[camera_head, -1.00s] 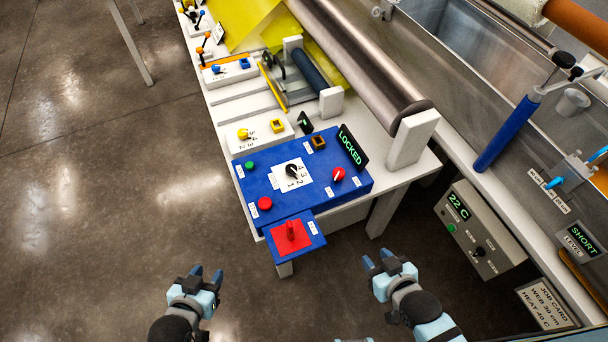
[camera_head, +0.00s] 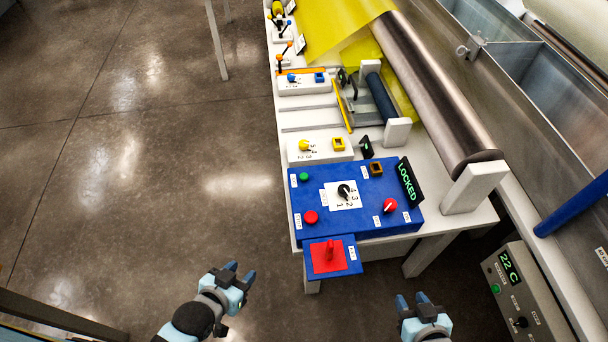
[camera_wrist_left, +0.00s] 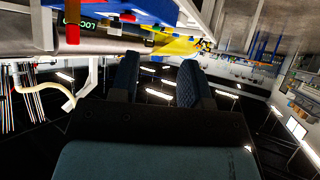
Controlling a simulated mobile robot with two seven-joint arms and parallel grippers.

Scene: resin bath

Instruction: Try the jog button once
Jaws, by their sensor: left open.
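A blue control box (camera_head: 346,226) stands on the near end of the white bench. It carries a green button (camera_head: 304,177), a red button (camera_head: 311,217), a black dial (camera_head: 344,191) on a numbered white plate, and a red knob (camera_head: 390,205). Its small labels are unreadable, so I cannot tell which button is the jog one. A display (camera_head: 408,182) on it reads LOCKED. My left gripper (camera_head: 240,271) is open and empty, left of and nearer than the box; its fingers also show in the left wrist view (camera_wrist_left: 162,78). My right gripper (camera_head: 412,299) is open and empty, nearer than the box.
A red lever (camera_head: 330,250) on a red plate juts from the box's near side. Behind are a yellow-knob panel (camera_head: 318,147), a large metal roller (camera_head: 438,90) and yellow sheet (camera_head: 338,25). A grey 22 C unit (camera_head: 525,300) stands right. Floor at left is clear.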

